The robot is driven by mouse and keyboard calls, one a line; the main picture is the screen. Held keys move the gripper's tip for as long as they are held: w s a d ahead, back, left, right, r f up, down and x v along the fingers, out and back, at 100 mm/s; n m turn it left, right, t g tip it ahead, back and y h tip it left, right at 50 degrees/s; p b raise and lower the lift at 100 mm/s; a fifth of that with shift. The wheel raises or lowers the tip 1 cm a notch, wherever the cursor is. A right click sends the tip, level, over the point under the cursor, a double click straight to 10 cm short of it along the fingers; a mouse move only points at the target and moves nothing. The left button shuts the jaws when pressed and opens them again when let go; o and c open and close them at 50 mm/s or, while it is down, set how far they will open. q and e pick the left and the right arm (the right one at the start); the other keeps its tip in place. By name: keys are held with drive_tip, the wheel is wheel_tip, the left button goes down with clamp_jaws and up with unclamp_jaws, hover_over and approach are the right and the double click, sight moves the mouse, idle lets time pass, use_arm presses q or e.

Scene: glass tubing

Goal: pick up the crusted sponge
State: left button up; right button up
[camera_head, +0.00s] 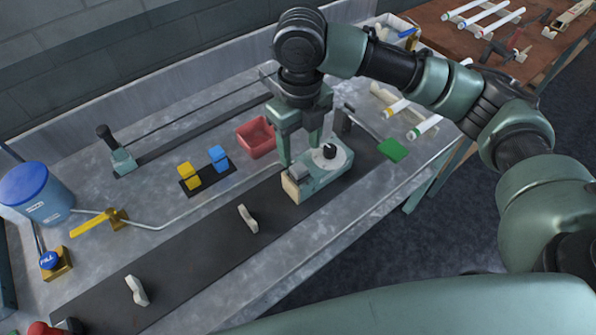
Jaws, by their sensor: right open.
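I cannot tell for sure which thing is the crusted sponge. A tan block-like face (291,188) shows at the left end of a teal carriage (325,178) with a round pale dial and black knob. My right gripper (302,150) points down at this carriage from behind, its two fingers apart with nothing seen between them. One finger reaches down close to the carriage's back left; contact is unclear. My left gripper is not in view.
A red tray (257,138), yellow blocks (188,174) and a blue block (218,156) stand left of the gripper. A blue drum (38,194) is far left. Pale clips (248,218) stand on the dark strip (190,262). A green plate (393,150) lies right.

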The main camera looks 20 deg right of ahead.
sight(299, 168)
drive_tip(key=f, duration=0.1)
drive_tip(key=f+p, duration=0.1)
drive_tip(key=f, duration=0.2)
drive_tip(key=shift+s+a+f, duration=0.2)
drive_tip(key=shift+s+f, duration=0.05)
drive_tip(key=shift+f, duration=0.4)
drive_tip(key=shift+c, duration=0.5)
clamp_jaws()
drive_tip(key=shift+r, duration=0.1)
